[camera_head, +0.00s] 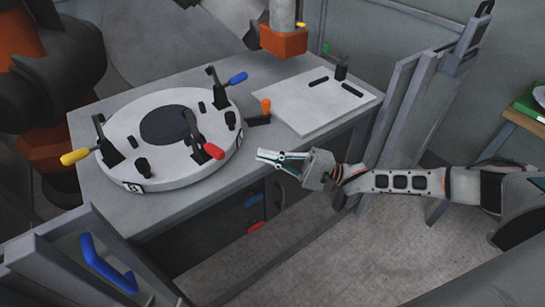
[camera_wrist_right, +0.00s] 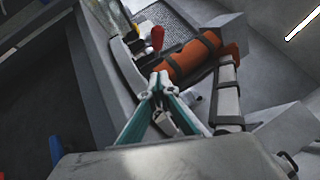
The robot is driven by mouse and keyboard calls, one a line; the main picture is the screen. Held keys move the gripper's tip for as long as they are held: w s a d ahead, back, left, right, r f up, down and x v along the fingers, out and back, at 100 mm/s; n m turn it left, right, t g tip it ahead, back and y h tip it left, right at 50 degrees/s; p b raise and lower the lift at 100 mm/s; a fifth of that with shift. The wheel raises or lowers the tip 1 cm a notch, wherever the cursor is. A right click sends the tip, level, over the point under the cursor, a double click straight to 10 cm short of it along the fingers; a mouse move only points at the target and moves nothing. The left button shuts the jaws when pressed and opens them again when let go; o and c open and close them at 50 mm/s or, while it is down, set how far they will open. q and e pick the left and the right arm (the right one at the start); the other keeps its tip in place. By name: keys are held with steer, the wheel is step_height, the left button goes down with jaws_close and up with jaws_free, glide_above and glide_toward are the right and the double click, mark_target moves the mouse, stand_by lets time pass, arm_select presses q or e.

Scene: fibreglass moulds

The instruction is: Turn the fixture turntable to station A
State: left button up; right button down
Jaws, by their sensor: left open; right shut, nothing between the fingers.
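The fixture turntable (camera_head: 190,165) is a round white disc with a dark round centre, lying flat on a grey bench. It carries clamps with a yellow handle (camera_head: 75,156), a blue handle (camera_head: 238,79) and a red handle (camera_head: 213,151). A small dark label (camera_head: 133,187) sits on its front rim; I cannot read it surely. A small lever with an orange tip (camera_head: 266,106) stands on the bench just right of the disc. My right gripper (camera_head: 262,155) is shut and empty, right of the disc and apart from it. Its teal fingers (camera_wrist_right: 158,80) meet in the wrist view. My left gripper is not in view.
A white board (camera_head: 305,100) with black bars lies on the bench's right side. An orange tool head (camera_head: 284,41) hangs above the back edge. Grey panels (camera_head: 405,105) stand at the right. A blue handle (camera_head: 105,263) is at front left.

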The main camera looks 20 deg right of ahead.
steer(key=x, duration=0.5)
steer(key=shift+a+r, duration=0.15)
steer(key=shift+a, duration=0.05)
steer(key=a, duration=0.1)
steer(key=a+r+p, duration=0.1)
steer(key=s+a, duration=0.1)
steer(key=shift+s+a+r+p, duration=0.15)
steer(key=shift+a+p, duration=0.15)
steer(key=shift+p, duration=0.05)
steer(key=shift+a, duration=0.1)
